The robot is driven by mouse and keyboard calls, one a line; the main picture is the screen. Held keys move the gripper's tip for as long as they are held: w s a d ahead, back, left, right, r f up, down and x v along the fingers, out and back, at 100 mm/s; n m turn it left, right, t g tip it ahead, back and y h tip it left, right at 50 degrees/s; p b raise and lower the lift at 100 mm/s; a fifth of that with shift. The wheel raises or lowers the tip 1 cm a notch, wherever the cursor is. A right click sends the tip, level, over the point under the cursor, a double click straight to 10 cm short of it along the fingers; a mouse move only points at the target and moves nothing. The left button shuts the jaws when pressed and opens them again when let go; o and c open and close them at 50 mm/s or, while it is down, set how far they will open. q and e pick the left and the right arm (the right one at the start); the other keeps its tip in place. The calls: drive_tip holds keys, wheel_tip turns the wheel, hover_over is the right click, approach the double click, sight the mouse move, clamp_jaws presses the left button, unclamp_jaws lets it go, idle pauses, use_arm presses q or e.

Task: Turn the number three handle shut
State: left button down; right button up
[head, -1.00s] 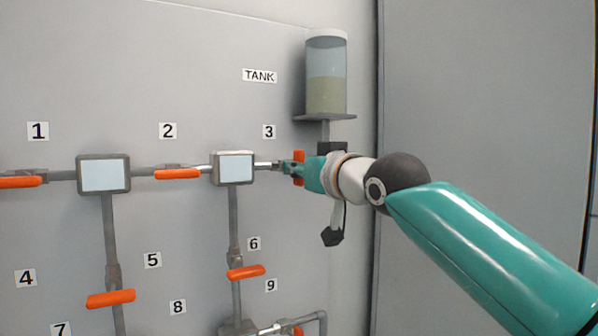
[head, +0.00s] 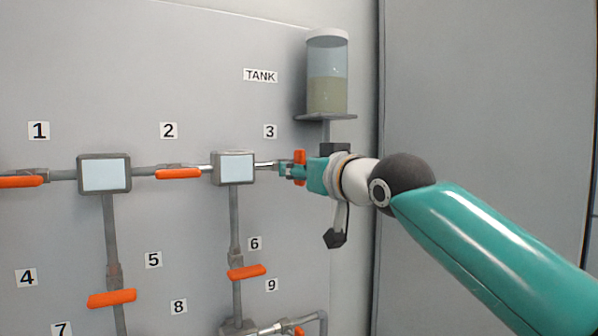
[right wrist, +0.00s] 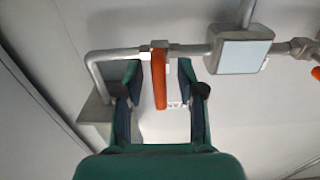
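The number three handle (head: 299,156) is an orange lever under the "3" label (head: 270,131), partly hidden by my right gripper (head: 290,171) in the head view. In the right wrist view the handle (right wrist: 159,80) stands crosswise to its grey pipe. The fingers of my right gripper (right wrist: 160,76) are apart, one on each side of the handle, with a visible gap on both sides. My left gripper is in neither view.
A grey-framed screen (head: 235,168) sits on the pipe just left of the handle. The tank (head: 327,75) stands on a shelf above my right wrist. Handle two (head: 178,174) and handle six (head: 247,272) are nearby. A grey panel (head: 480,110) is at right.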

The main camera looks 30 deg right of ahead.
drive_tip(key=s, duration=1.1)
drive_tip(key=shift+s+a, duration=0.2)
drive_tip(key=shift+a, duration=0.25)
